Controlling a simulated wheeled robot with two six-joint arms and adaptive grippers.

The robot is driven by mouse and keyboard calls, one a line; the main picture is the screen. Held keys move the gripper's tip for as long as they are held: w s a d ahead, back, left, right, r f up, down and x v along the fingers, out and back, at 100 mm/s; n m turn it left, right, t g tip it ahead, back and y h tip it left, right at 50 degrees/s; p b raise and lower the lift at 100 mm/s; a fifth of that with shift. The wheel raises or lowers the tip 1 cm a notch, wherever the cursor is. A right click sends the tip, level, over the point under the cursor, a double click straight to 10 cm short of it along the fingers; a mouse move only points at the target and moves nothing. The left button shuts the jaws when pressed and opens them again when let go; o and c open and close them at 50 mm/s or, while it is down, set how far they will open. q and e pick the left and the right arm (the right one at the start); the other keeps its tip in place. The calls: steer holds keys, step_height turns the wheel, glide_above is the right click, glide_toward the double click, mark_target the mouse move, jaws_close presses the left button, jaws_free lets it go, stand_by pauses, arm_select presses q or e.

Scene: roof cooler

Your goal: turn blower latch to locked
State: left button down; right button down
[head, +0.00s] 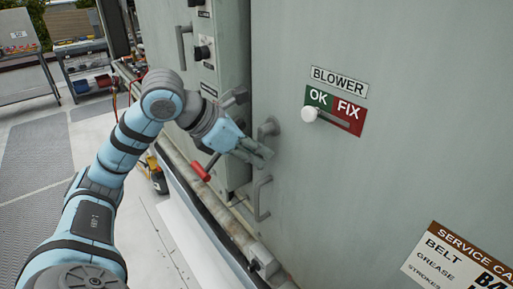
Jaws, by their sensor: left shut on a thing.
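The blower panel (400,190) is a large pale grey door with a "BLOWER" label (339,82) above a green "OK" and red "FIX" plate (345,122). A white round knob (309,114) sits at the OK end of the plate's slot. The dark grey blower latch (269,127) is at the panel's left edge; its lower part is hidden behind my gripper. My left gripper (262,153) is shut on the latch, its fingers pointing right and slightly down. My right gripper is out of view.
A grey pull handle (263,198) is just below my left gripper. A red-gripped lever (201,172) sticks out at the lower left of it. A neighbouring grey cabinet (231,50) stands to the left. A service card (462,258) is at lower right. Open floor (50,215) lies left.

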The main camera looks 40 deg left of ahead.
arm_select(q)
steer(key=c, duration=1.6)
jaws_free()
steer(key=shift+a, duration=0.1)
